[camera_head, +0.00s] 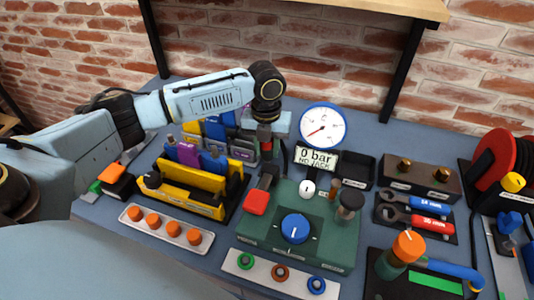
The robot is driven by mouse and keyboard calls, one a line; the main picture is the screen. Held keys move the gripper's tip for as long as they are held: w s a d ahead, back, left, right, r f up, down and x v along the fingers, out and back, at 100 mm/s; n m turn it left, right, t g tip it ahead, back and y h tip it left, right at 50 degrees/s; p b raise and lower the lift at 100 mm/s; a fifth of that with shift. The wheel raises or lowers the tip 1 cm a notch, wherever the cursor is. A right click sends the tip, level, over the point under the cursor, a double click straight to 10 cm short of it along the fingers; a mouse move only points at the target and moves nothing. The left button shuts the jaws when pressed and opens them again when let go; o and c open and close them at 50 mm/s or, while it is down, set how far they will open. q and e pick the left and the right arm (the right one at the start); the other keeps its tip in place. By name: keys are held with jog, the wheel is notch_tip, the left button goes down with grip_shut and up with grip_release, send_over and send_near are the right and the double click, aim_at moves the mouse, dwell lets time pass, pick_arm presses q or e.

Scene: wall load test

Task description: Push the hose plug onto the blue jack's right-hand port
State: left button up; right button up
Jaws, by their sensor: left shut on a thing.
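My left gripper (266,122) reaches in from the left and points down behind the yellow rack. It is shut on a small dark piece (265,145) with a reddish band; whether this is the hose plug I cannot tell. Blue blocks stand in the yellow rack (185,200) beside a purple one, and one blue block (213,162) is on its right side. I cannot tell which is the blue jack, and its ports are too small to make out. My right gripper is not in view.
A green pump panel (262,228) with a blue knob (295,228) stands in front. Behind it are a round gauge (322,127) and a display (317,158) reading 0 bar, NO JACK. A valve with an orange knob (409,246) and a red reel (492,160) are at right.

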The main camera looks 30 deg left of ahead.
pick_arm(q)
notch_tip(320, 180, up, 5)
jog(key=shift+r+p, duration=0.15)
jog(key=shift+p, duration=0.2)
jog(key=shift+r, duration=0.6)
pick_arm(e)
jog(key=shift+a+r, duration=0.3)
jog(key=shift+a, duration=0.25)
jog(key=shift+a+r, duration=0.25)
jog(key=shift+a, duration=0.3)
pick_arm(q)
jog(key=shift+s+a+r+p, duration=0.15)
jog(key=shift+s+r+p, duration=0.1)
jog(key=shift+p, duration=0.3)
jog(key=s+a+r+p, duration=0.2)
jog(key=s+p, duration=0.1)
jog(key=p, duration=0.2)
jog(key=s+a+r+p, duration=0.3)
jog(key=p, duration=0.1)
jog(key=s+a+r+p, duration=0.2)
jog(key=s+p, duration=0.2)
jog(key=p, duration=0.1)
jog(key=shift+a+r+p, duration=0.3)
jog(key=shift+a+p, duration=0.05)
notch_tip(320, 180, down, 4)
jog(key=shift+f+b, duration=0.2)
jog(key=shift+b, duration=0.25)
jog(key=shift+f, duration=0.55)
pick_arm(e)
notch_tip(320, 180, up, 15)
